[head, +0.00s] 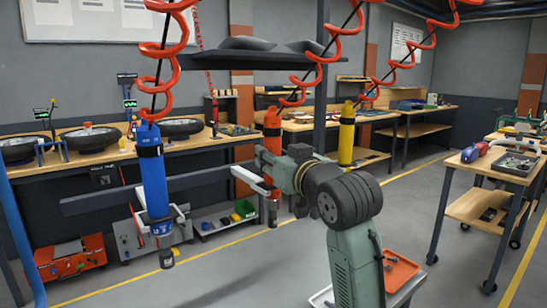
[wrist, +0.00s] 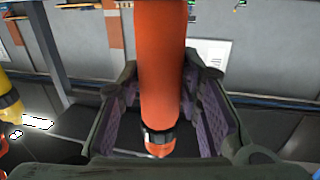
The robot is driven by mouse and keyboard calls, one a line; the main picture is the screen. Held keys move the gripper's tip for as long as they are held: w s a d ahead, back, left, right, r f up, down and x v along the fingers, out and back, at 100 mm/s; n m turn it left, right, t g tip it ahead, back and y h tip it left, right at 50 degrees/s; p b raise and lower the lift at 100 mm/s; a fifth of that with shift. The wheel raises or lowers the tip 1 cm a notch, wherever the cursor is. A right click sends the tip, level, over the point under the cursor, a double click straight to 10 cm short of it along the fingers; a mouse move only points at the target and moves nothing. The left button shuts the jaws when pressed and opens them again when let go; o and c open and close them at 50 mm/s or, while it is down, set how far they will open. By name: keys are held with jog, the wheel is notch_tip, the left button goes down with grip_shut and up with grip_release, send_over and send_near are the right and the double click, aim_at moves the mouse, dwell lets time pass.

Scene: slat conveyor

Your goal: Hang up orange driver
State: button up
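The orange driver (head: 272,123) hangs upright under its red coil, between the blue driver (head: 152,180) on the left and the yellow driver (head: 346,140) on the right. My gripper (head: 268,163) is around its body. In the wrist view the orange driver (wrist: 160,70) stands centred between my two purple finger pads, which sit close against both its sides. My gripper looks shut on it. A white holder (head: 252,180) on the dark rail is close by the orange driver. My gripper hides part of that spot, so I cannot tell whether the driver sits in the holder.
A workbench (head: 90,158) with wheels stands behind on the left. A wooden cart (head: 480,205) is at the right, and an orange tray (head: 398,272) is low beside my arm. The grey floor between is open.

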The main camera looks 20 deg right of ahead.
jog(key=o, duration=0.4)
jog(key=shift+f, duration=0.15)
jog(key=s, duration=0.4)
jog(key=s+d, duration=0.1)
jog(key=s, duration=0.3)
jog(key=s+d, duration=0.1)
jog(key=s, duration=0.3)
jog(key=shift+r, duration=0.2)
